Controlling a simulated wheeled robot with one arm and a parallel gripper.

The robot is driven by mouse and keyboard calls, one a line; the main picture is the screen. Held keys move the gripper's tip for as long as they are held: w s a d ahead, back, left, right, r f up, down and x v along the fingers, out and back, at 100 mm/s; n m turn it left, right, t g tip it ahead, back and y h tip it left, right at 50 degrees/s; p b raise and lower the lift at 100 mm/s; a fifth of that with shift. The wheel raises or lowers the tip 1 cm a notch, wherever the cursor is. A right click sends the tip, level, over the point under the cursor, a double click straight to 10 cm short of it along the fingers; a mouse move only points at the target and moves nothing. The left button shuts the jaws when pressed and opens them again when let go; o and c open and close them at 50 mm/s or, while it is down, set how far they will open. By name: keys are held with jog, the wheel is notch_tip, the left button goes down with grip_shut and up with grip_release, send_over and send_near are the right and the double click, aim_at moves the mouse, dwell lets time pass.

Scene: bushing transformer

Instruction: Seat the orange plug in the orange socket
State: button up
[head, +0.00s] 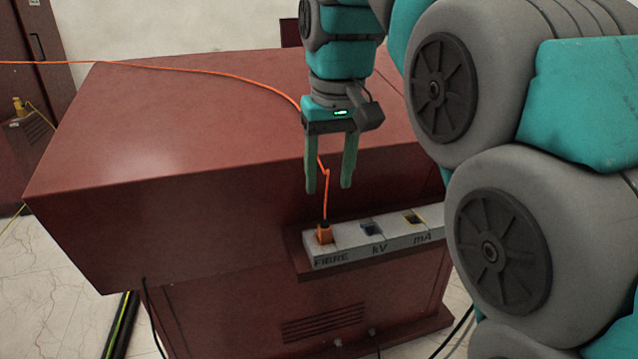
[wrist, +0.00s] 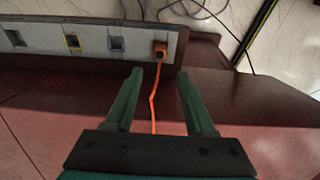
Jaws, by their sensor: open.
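The orange plug (head: 325,232) is at the FIBRE position on the left end of the grey socket strip (head: 348,254). It appears to sit in the orange socket, which it mostly hides; I cannot tell how deep it is. Its orange cable rises from it, passes by my gripper and runs back over the red cabinet. In the wrist view the plug (wrist: 160,50) is at the right end of the strip. My gripper (head: 330,190) is open and empty, above the plug and apart from it, with the cable running between its fingers in the wrist view.
A blue socket (head: 370,228) marked kV and a yellow one (head: 412,217) marked mA are to the right on the strip. The strip sits on a ledge on the front of the red cabinet (head: 180,140). Dark cables lie on the floor.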

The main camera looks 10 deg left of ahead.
notch_tip(320, 180, up, 2)
jog(key=shift+s+d+r, duration=0.1)
jog(key=shift+s+r, duration=0.05)
jog(key=shift+r, duration=0.05)
jog(key=s+d+f+m+g+h, duration=0.1)
jog(key=s+d+f+m, duration=0.1)
jog(key=s+d+f, duration=0.35)
jog(key=s+d+f+m+g, duration=0.1)
jog(key=s+d+f+m, duration=0.1)
jog(key=d+f, duration=0.65)
jog(key=s+d+f+m, duration=0.1)
jog(key=s+d+f, duration=0.4)
jog(key=s, duration=0.3)
jog(key=s+d+f+m+g, duration=0.1)
jog(key=s+d+f, duration=0.4)
jog(key=s+f, duration=0.3)
